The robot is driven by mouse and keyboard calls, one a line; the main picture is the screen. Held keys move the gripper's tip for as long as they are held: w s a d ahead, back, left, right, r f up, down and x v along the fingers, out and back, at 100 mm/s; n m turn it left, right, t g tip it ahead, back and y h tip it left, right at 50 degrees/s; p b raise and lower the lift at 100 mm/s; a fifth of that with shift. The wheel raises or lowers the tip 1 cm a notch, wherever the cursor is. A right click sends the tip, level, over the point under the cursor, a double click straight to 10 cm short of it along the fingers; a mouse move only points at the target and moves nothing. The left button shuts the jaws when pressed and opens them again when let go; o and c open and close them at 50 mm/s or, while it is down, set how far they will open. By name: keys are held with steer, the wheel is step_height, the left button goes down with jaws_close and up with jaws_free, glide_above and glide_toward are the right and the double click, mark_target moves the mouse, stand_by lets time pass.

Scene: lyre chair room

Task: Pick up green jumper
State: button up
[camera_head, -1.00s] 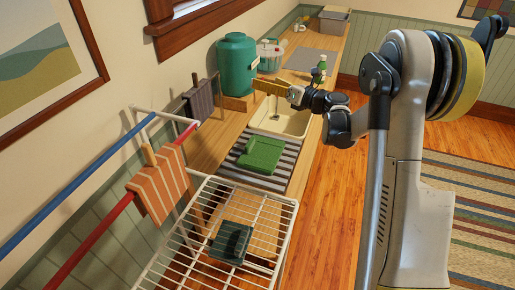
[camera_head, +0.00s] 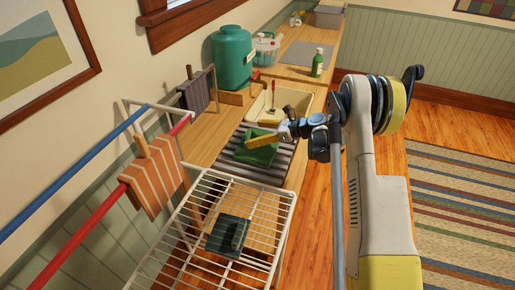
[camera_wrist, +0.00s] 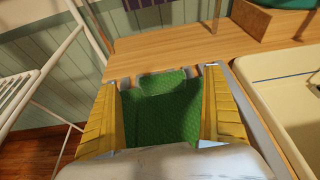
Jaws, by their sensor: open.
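The green jumper (camera_head: 259,153) lies folded on a dark-and-white striped mat (camera_head: 284,162) beside the sink. It also shows in the wrist view (camera_wrist: 160,112), spread between my two yellow fingers. My gripper (camera_head: 256,133) is open over the jumper, coming in from the right. In the wrist view my gripper (camera_wrist: 162,78) has one finger on each side of the jumper. I cannot tell whether the fingers touch it. The jumper's near end is hidden by the gripper body in the wrist view.
A white wire rack (camera_head: 213,193) stands in front, with a dark green item (camera_head: 228,237) on it. The sink (camera_head: 290,101) is just beyond the mat. A teal container (camera_head: 233,58) and green bottle (camera_head: 317,64) stand farther back. Striped cloth (camera_head: 152,178) hangs left.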

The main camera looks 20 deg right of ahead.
mark_target(248, 134)
steer(key=b+x, duration=0.1)
steer(key=x, duration=0.3)
steer(key=shift+w+f+b, duration=0.15)
steer(key=shift+f+b, duration=0.1)
steer(key=shift+b, duration=0.05)
steer(key=shift+r, duration=0.1)
steer(key=c, duration=1.5)
